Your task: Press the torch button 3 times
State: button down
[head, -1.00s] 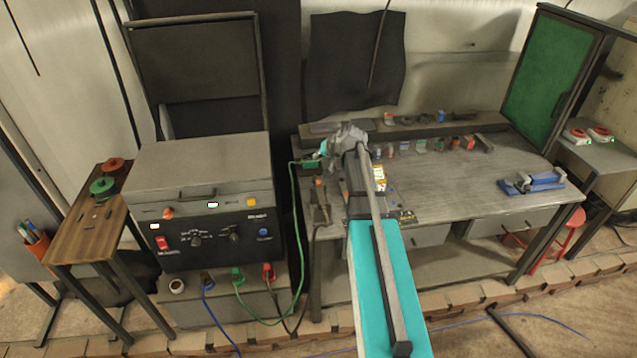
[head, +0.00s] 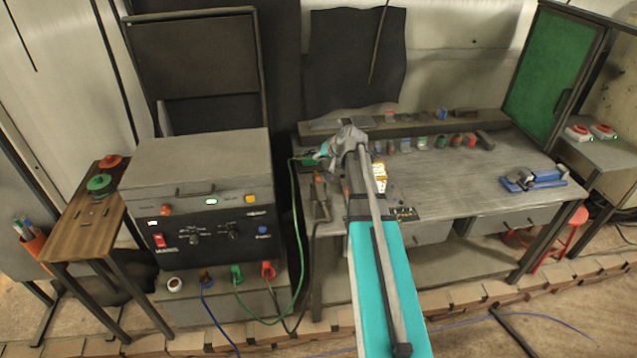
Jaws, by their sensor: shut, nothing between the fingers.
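My gripper (head: 323,152) is at the far left end of the workbench, at the end of my teal and grey arm. It is shut and empty. A small green piece (head: 308,160), perhaps the torch, lies right beside the fingertips, with a green cable (head: 301,230) running down from it to the power unit. I cannot tell whether the fingers touch it. The torch button is too small to make out, or hidden by the gripper. The power unit (head: 195,170) has a red switch (head: 159,240), knobs and a lit indicator (head: 211,201).
The workbench (head: 450,185) carries a blue vise (head: 535,179) at right and several small items along the back. A dark upright piece (head: 321,200) stands at its left end. A wooden side table (head: 88,220) is at far left. A red stool (head: 572,232) stands under the bench's right end.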

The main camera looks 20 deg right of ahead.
aim_at(319, 179)
jog(key=shift+f+b, duration=2.8)
jog(key=shift+f, duration=0.35)
jog(key=shift+f+b, duration=0.4)
jog(key=shift+f+b, duration=0.4)
jog(key=shift+b, duration=0.05)
jog(key=shift+r, duration=0.2)
dwell(0.4)
jog(key=shift+r+p, duration=0.65)
jog(key=shift+p, duration=0.25)
jog(key=shift+r+p, duration=2.5)
